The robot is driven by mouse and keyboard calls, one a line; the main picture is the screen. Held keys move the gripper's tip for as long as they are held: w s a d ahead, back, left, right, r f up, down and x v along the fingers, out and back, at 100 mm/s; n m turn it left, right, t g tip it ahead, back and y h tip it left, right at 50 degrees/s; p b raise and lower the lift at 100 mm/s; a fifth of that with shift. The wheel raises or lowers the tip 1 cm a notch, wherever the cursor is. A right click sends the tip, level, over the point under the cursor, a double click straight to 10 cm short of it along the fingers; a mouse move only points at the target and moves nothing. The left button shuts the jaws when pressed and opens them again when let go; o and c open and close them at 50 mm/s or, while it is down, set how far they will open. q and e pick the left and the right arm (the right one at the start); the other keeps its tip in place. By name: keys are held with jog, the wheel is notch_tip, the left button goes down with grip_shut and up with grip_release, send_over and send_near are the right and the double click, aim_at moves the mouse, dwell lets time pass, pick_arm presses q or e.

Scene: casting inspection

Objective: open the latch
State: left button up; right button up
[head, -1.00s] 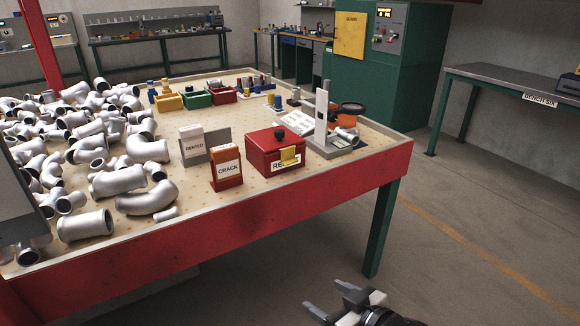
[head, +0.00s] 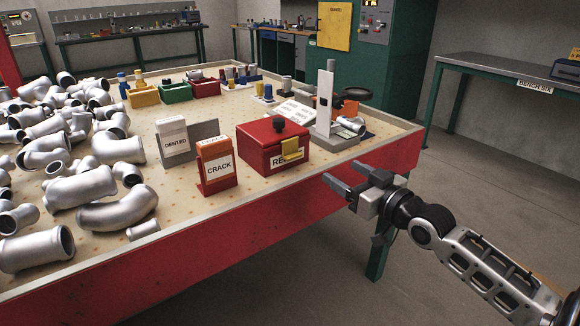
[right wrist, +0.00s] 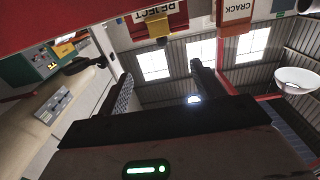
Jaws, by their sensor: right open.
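The red reject box (head: 272,146) stands shut near the front edge of the work table, with a black knob on its lid. A yellow latch (head: 291,150) hangs over its front, partly covering the label. In the right wrist view the latch (right wrist: 157,27) shows upside down near the top. My right gripper (head: 343,174) is open and empty, in front of the table's red edge, to the right of the box and apart from the latch. In the right wrist view its two fingers (right wrist: 164,80) are spread. My left gripper is not in view.
An orange CRACK holder (head: 216,165) and a DENTED sign (head: 174,138) stand left of the box. A grey stand (head: 325,100) is just behind its right side. Metal pipe elbows (head: 83,187) crowd the left. The table's raised red edge (head: 225,230) lies between gripper and box.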

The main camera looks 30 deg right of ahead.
notch_tip(320, 180, down, 4)
jog(key=b, duration=0.5)
send_near(295, 157)
jog(key=w, duration=0.7)
jog(key=shift+a+f, duration=0.1)
jog(key=shift+a, duration=0.05)
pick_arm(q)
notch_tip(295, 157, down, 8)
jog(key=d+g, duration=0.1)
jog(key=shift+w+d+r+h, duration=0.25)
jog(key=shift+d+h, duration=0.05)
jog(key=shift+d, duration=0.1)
pick_arm(e)
jog(key=shift+w, duration=0.75)
jog(key=shift+c, duration=0.4)
jog(key=c, duration=0.9)
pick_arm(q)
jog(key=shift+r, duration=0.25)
